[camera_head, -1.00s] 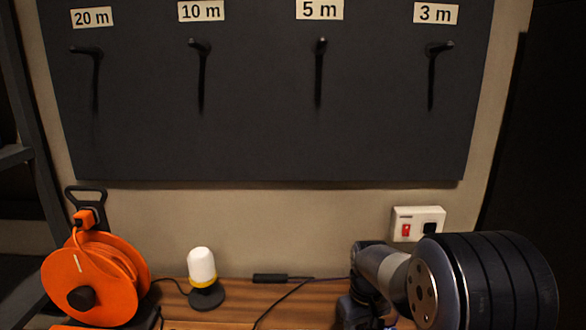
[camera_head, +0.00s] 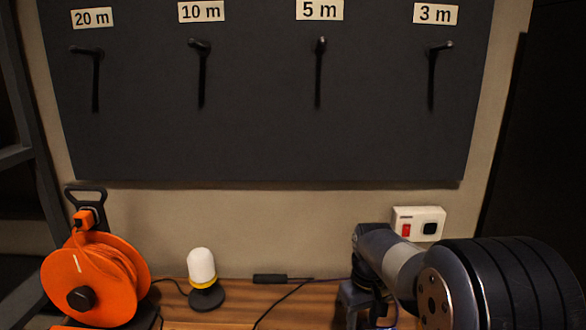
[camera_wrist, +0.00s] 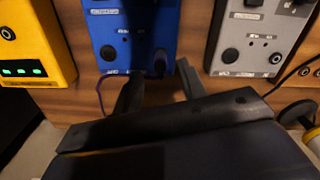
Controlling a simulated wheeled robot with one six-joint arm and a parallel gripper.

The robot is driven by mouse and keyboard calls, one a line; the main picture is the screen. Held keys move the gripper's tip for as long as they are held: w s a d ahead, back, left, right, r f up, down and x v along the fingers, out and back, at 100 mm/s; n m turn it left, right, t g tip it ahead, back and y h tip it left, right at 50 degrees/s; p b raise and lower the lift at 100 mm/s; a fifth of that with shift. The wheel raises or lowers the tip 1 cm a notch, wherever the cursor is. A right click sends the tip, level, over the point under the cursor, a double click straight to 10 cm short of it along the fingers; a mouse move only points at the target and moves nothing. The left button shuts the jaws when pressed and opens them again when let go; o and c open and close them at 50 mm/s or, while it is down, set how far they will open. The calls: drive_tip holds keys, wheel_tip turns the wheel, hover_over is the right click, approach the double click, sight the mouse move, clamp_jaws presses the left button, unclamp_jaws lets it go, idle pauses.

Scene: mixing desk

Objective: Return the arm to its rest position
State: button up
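My arm (camera_head: 395,260) shows at the lower right in the head view, bent above the desk. Its end runs out of the bottom right of the picture, so my gripper is hidden there. In the wrist view my gripper (camera_wrist: 160,88) shows two dark fingers with a gap between them.
A yellow box (camera_wrist: 35,40) and a grey box (camera_wrist: 245,45) flank the blue one. The orange cable reel (camera_head: 95,280), the white-topped lamp (camera_head: 203,275) and a wall socket (camera_head: 418,222) stand around the desk (camera_head: 235,300). Four-hook board (camera_head: 270,140) pegs are empty.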

sight(361, 328)
wheel_tip(361, 328, down, 4)
drive_tip(key=shift+r, duration=0.1)
drive_tip(key=shift+r+p, duration=0.1)
drive_tip(key=shift+p, duration=0.4)
drive_tip(key=shift+b, duration=0.4)
wheel_tip(361, 328, up, 6)
drive_tip(key=p, duration=0.4)
drive_tip(key=shift+f, duration=0.25)
